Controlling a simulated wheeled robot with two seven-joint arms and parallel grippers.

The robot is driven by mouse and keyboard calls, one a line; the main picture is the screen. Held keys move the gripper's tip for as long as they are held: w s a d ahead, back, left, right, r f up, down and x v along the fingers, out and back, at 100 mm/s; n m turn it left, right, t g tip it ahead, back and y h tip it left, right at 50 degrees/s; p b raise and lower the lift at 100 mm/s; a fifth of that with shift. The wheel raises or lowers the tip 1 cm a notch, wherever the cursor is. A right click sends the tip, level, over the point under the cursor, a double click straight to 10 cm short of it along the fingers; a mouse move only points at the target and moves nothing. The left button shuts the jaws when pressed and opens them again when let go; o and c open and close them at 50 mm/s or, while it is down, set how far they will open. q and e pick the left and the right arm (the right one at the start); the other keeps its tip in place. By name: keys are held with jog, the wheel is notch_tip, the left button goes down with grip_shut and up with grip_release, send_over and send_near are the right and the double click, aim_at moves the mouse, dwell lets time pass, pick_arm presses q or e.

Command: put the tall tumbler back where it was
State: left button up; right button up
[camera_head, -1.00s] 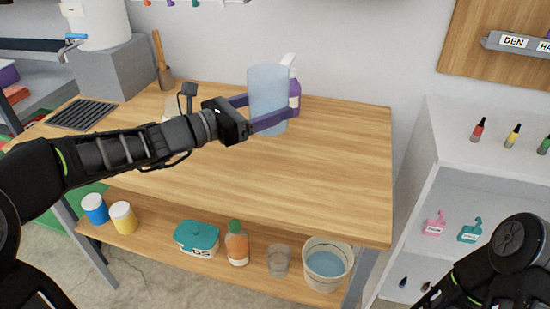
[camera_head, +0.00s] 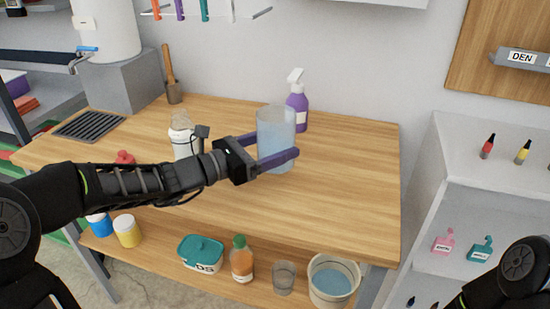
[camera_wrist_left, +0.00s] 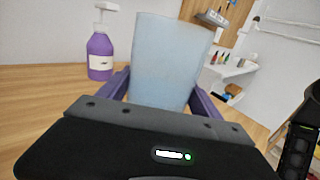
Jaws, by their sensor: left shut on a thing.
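The tall tumbler (camera_head: 276,132) is a pale blue, translucent cylinder, held upright over the wooden table (camera_head: 340,185). My left gripper (camera_head: 270,153) is shut on it, with a purple finger on each side. In the left wrist view the tumbler (camera_wrist_left: 170,58) stands between the fingers, its lower part hidden by the gripper body. I cannot tell whether its base touches the tabletop. Only part of my right arm shows at the lower right of the head view; its gripper is out of view.
A purple spray bottle (camera_head: 297,105) stands behind the tumbler. A white bottle (camera_head: 181,140) stands behind my left arm. The lower shelf holds a small glass (camera_head: 284,278) and a bucket (camera_head: 333,281). The table's right side is clear.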

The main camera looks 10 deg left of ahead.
pick_arm(q)
jog(key=shift+f+b, duration=0.35)
jog(key=shift+f, duration=1.4)
jog(key=shift+f, duration=0.15)
jog(key=o, duration=2)
jog(key=v, duration=1.2)
jog(key=shift+p, duration=0.35)
